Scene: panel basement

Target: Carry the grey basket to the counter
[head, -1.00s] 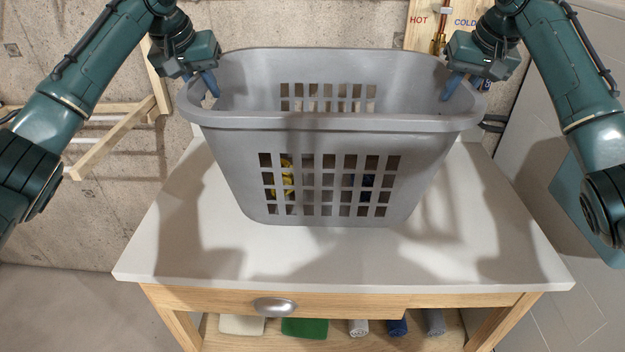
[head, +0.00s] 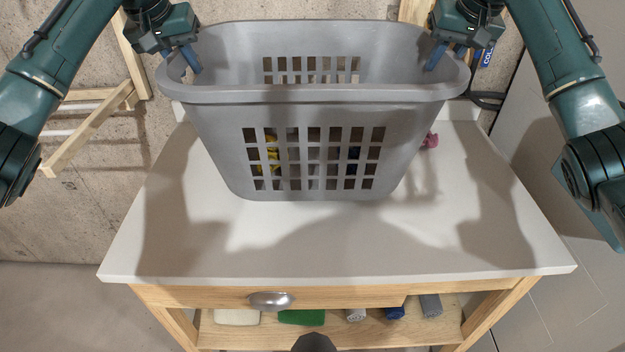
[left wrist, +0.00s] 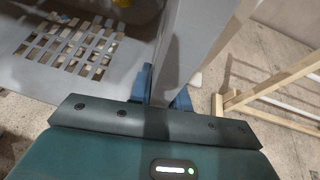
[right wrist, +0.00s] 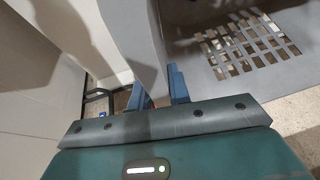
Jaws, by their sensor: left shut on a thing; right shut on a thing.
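The grey basket (head: 215,135) is upright over the back part of the white counter (head: 330,250). Yellow and dark blue things show through its front slots. My left gripper (head: 190,62) is shut on the basket's left rim. My right gripper (head: 438,58) is shut on its right rim. In the left wrist view the blue fingers (left wrist: 163,92) stand on both sides of the grey wall. In the right wrist view the fingers (right wrist: 158,90) clasp the opposite wall. I cannot tell whether the basket's bottom touches the counter.
A small pink thing (head: 430,140) lies on the counter right of the basket. The front of the counter is clear. Below are a drawer handle (head: 270,301) and a shelf with a green block (head: 301,317) and rolled cloths. A wooden rack (head: 90,130) stands left.

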